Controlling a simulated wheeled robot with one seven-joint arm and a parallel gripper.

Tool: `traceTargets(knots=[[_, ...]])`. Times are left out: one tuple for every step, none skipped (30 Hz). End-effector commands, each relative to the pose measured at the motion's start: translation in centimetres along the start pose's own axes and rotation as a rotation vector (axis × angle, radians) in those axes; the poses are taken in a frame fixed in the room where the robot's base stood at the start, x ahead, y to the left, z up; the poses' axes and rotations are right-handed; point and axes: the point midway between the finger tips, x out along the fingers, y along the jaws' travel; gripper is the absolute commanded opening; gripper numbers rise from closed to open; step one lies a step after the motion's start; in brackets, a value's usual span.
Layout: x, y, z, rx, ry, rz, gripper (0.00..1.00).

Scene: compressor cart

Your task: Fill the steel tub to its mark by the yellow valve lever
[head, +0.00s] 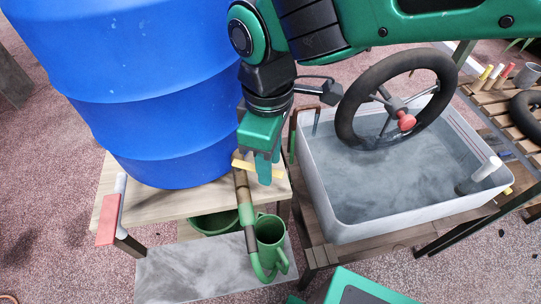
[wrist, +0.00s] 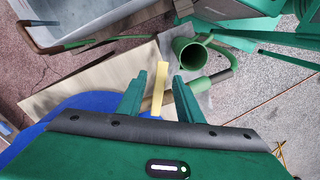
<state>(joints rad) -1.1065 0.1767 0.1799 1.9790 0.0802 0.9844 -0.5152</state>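A yellow valve lever (head: 243,163) sits by the blue barrel, above a brown and green pipe (head: 246,210). In the wrist view the yellow lever (wrist: 158,90) lies between my gripper's fingers, with gaps on both sides. My gripper (head: 262,168) points down beside the barrel; its two fingers (wrist: 160,92) are apart. The grey tub (head: 337,228) stands to the right, holding a cloudy grey, water-like surface. I cannot make out a fill mark on it. No stream of water can be made out.
The blue barrel (head: 160,90) stands on a wooden stand (head: 180,207). A green mug-like vessel (head: 270,232) stands beside the pipe above a grey plate (head: 200,275). A black handwheel (head: 352,110) with a red knob rises over the tub. A red-ended handle (head: 108,220) is at left.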

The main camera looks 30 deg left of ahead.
Motion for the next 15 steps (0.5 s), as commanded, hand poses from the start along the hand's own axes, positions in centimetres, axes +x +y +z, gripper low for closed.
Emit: traceTargets(knots=[[0.0,0.0,0.0,-0.001,0.0,0.0,0.33],[0.0,0.0,0.0,-0.001,0.0,0.0,0.33],[0.0,0.0,0.0,-0.001,0.001,0.0,0.33],[-0.1,0.0,-0.1,-0.001,0.001,0.0,0.33],[-0.1,0.0,-0.1,-0.001,0.001,0.0,0.33],[-0.3,0.0,-0.1,-0.002,0.002,0.0,0.33],[-0.6,0.0,-0.1,-0.001,0.002,0.001,0.33],[-0.9,0.0,-0.1,-0.001,0.003,0.001,0.33],[-1.4,0.0,-0.1,-0.001,0.003,0.001,0.33],[-1.8,0.0,-0.1,-0.001,0.004,0.001,0.33],[-2.3,0.1,-0.1,0.0,0.005,0.002,0.33],[-3.0,0.0,-0.1,0.0,0.004,0.001,0.33],[-3.6,0.1,-0.1,0.0,0.005,0.002,0.33],[-4.2,0.1,-0.1,0.0,0.005,0.002,0.33],[-5.0,0.0,-0.1,0.0,0.005,0.002,0.33]])
